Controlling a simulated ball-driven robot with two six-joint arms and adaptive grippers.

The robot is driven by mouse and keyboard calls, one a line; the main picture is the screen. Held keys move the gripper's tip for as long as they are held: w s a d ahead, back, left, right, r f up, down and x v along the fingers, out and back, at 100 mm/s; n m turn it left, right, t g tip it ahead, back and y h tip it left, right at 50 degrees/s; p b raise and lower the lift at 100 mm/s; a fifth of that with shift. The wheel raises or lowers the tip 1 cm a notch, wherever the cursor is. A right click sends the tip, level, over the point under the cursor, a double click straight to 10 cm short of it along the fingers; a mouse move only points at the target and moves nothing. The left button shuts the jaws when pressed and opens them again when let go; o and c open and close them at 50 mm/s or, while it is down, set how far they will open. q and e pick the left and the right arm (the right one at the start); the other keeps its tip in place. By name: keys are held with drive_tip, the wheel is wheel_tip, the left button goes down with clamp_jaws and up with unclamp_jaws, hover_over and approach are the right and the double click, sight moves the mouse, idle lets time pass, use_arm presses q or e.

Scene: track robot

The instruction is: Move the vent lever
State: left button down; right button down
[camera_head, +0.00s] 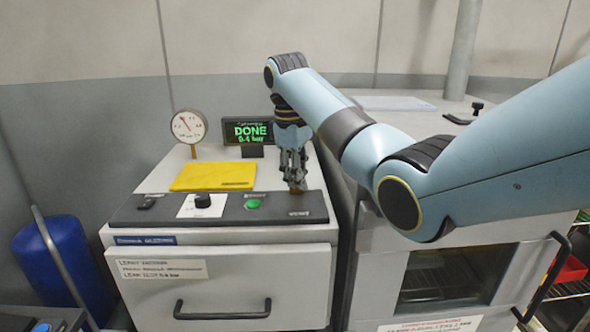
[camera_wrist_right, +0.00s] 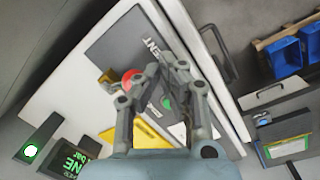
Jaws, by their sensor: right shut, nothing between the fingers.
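The vent lever (camera_wrist_right: 131,80) shows in the right wrist view as a red round knob beside a brass-coloured part (camera_wrist_right: 108,78), near the "VENT" lettering on the dark panel (camera_wrist_right: 125,42). In the head view the lever is mostly hidden behind my right gripper (camera_head: 295,184), which points down over the right end of the panel. In the wrist view my right gripper (camera_wrist_right: 172,66) is shut and empty, and its fingertips lie just right of the red knob. I cannot tell whether they touch it. My left gripper is not in view.
The panel also carries a green button (camera_head: 252,204) and a black knob (camera_head: 203,200). Behind are a yellow plate (camera_head: 215,176), a dial gauge (camera_head: 189,126) and a display (camera_head: 248,131) reading "DONE". A drawer front (camera_head: 225,280) is below. Another cabinet (camera_head: 440,320) stands right.

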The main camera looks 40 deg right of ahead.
drive_tip(key=w+d+r, duration=0.1)
drive_tip(key=w+r, duration=0.2)
drive_tip(key=r, duration=0.5)
drive_tip(key=shift+w+d+r+n+g+y, duration=0.25)
drive_tip(key=shift+w+r+n+g+y, duration=0.05)
drive_tip(key=shift+r+n+g, duration=0.1)
drive_tip(key=shift+f, duration=0.15)
